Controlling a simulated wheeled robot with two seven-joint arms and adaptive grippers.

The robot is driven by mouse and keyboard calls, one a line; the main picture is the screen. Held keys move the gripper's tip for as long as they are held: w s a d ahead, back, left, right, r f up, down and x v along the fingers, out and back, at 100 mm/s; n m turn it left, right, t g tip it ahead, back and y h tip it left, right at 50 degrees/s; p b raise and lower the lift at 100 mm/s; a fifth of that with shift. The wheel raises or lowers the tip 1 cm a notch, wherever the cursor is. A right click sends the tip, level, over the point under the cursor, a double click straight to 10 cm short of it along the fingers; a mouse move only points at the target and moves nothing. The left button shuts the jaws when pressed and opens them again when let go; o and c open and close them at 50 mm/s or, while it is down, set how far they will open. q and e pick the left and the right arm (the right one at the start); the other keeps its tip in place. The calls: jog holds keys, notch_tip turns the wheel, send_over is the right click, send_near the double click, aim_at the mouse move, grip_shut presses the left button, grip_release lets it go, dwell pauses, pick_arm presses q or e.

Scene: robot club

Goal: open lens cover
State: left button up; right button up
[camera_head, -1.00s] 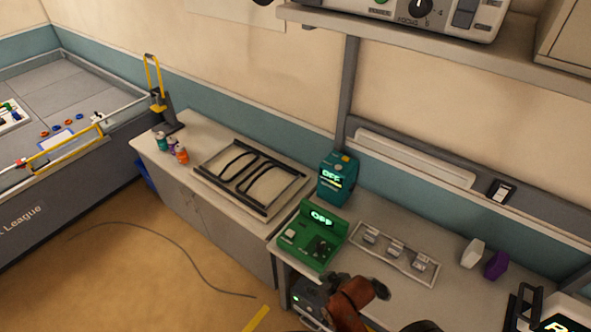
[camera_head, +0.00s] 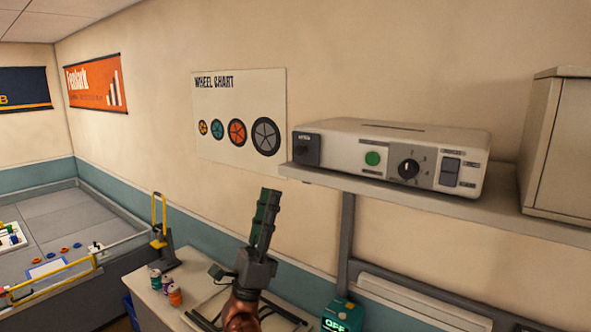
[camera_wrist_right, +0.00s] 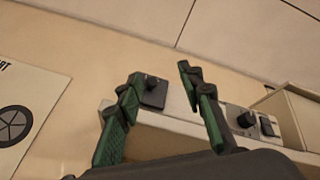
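The lens cover (camera_head: 307,150) is a small dark square plate on the front left end of a pale projector (camera_head: 395,155), which sits on a wall shelf. It looks closed over the lens. In the right wrist view the dark cover (camera_wrist_right: 153,92) with a small raised knob shows between and beyond the fingers. My right gripper (camera_head: 266,215) points up, below and left of the cover, apart from it. In the wrist view its green-black fingers (camera_wrist_right: 160,76) are spread with nothing between them. My left gripper is not in view.
The shelf (camera_head: 500,215) runs right to a beige cabinet (camera_head: 560,150). A wheel chart (camera_head: 240,115) hangs on the wall left of the projector. Below are a worktop with small jars (camera_head: 174,295) and a teal device (camera_head: 342,316). The space before the projector is clear.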

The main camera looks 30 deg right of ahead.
aim_at(297, 151)
jog(key=w+d+r+m+g+y+p, duration=0.1)
jog(key=d+r+m+g+y, duration=0.1)
jog(key=d+r+m, duration=0.1)
jog(key=w+d+r+m+g+y, duration=0.2)
jog(key=d+r, duration=0.1)
jog(key=w+d+r+m+g+y+p, duration=0.1)
jog(key=d+r+m+g+y, duration=0.1)
jog(key=d+m, duration=0.1)
jog(key=shift+w+d+r+m+p, duration=0.2)
jog(key=shift+r+m+p, duration=0.1)
jog(key=shift+r, duration=0.1)
grip_shut()
dwell(0.4)
